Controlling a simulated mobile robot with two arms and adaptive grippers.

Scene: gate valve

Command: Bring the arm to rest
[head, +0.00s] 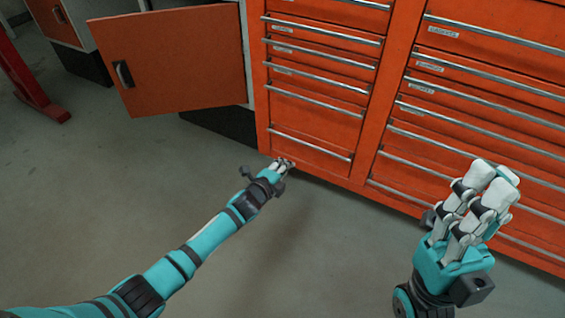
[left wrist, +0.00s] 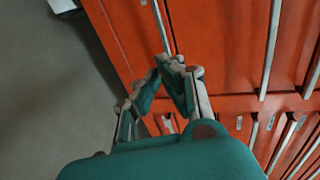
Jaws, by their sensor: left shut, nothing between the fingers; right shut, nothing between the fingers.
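My left arm (head: 200,245) reaches in from the lower left of the head view, stretched out over the grey floor. My left gripper (head: 284,163) is at its end, shut and empty, in front of the lower part of the orange drawer cabinet. In the left wrist view its fingertips (left wrist: 170,63) come together with nothing between them, against the orange drawer fronts. My right gripper (head: 492,182) is upright at the lower right of the head view, its fingers pointing up. It is shut and empty. No valve shows in either view.
An orange drawer cabinet (head: 318,118) with long metal handles fills the back and right. An orange cabinet door (head: 180,62) stands open at the upper left. A red post foot (head: 55,114) stands at the far left. The floor (head: 90,200) at left is clear.

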